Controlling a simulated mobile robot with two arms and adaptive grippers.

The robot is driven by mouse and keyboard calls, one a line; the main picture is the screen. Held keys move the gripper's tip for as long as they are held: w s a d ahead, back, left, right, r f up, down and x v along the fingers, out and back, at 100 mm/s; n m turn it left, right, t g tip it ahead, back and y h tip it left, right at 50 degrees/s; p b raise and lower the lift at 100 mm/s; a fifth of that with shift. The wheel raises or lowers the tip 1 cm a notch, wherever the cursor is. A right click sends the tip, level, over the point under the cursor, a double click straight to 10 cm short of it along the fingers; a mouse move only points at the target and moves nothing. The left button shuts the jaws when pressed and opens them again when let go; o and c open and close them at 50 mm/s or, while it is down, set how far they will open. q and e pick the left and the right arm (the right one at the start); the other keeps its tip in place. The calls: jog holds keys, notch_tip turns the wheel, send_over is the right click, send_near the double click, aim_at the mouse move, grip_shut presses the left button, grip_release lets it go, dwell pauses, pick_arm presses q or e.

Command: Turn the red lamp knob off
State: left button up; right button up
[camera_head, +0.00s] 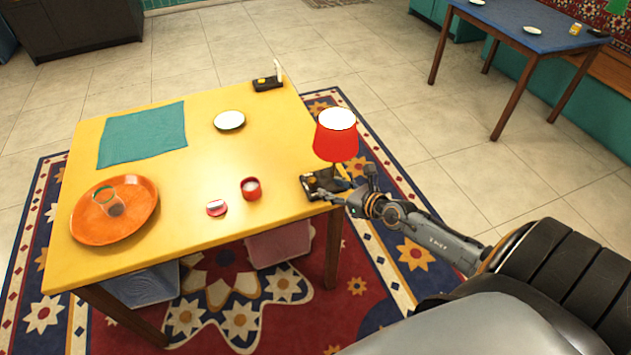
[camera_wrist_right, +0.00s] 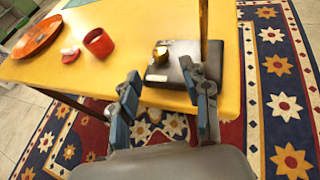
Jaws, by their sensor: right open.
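The red lamp (camera_head: 336,138) stands near the right edge of the yellow table, its shade glowing white at the top. Its dark base (camera_head: 318,186) sits at the table edge. In the right wrist view the lamp base (camera_wrist_right: 170,72) carries a small brass-coloured knob (camera_wrist_right: 160,54), with the lamp pole (camera_wrist_right: 203,30) beside it. My right gripper (camera_head: 340,198) is at the table edge by the base. In the wrist view its blue-grey fingers (camera_wrist_right: 165,100) are apart and empty, just short of the base, with the knob beyond them. My left gripper is not in view.
The yellow table (camera_head: 190,230) holds an orange tray (camera_head: 140,190) with a glass, a red cup (camera_head: 251,188), a small red-white item (camera_head: 216,208), a plate (camera_head: 229,120), a teal cloth (camera_head: 143,134) and another dark base (camera_head: 267,82). A blue table (camera_head: 540,22) stands far right.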

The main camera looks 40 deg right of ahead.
aim_at(313, 180)
jog(key=b+x, duration=0.2)
jog(key=x, duration=0.6)
grip_shut()
